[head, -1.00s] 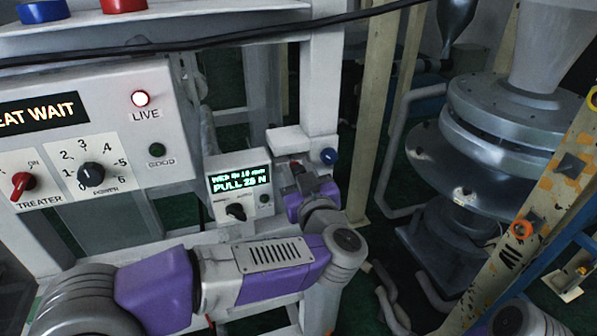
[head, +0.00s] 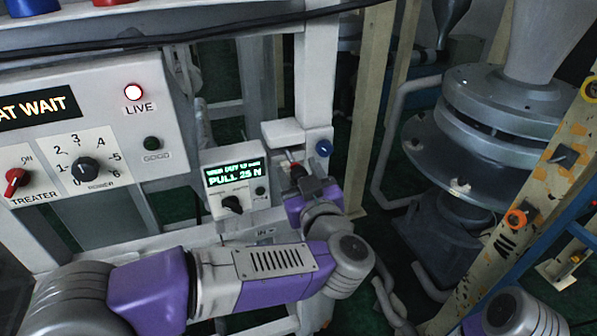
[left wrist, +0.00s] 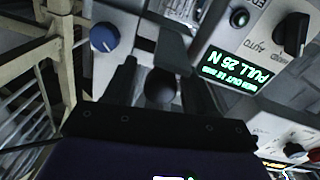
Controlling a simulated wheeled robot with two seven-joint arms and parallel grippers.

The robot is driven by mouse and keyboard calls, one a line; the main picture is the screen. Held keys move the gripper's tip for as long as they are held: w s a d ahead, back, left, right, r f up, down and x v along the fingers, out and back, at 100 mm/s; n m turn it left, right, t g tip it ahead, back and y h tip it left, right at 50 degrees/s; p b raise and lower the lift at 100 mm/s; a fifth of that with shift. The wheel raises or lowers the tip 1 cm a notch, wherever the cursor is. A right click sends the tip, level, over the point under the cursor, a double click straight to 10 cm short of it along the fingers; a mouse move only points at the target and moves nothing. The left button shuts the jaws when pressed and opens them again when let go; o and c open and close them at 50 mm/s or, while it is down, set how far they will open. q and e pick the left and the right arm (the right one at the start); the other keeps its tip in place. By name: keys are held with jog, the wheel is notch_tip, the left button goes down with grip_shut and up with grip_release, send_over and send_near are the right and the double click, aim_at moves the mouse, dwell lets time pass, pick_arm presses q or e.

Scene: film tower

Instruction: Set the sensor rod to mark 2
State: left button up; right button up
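A small display box (head: 235,186) stands on the white frame, with a black selector knob; its lower line reads "PULL 25 N" and its upper line is hard to read. My left gripper (head: 302,181) is at the bracket just right of this box, where a small red-tipped part (head: 290,156) shows. In the left wrist view, the fingers (left wrist: 160,75) stand apart on both sides of a dark round knob (left wrist: 160,88); I see no clear contact. I cannot make out the sensor rod or its marks for certain. My right gripper is out of view.
A blue knob (head: 323,148) sits close right of the gripper. The control panel (head: 165,120) with a lit LIVE lamp is at the left. A large grey metal machine (head: 505,105) and a yellow, worn post (head: 525,210) stand at the right. A black cable crosses the top.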

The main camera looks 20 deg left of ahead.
pick_arm(q)
jog(key=b+v, duration=0.1)
jog(key=v, duration=0.6)
jog(key=shift+s, duration=0.25)
jog(key=shift+d, duration=0.15)
dwell(0.3)
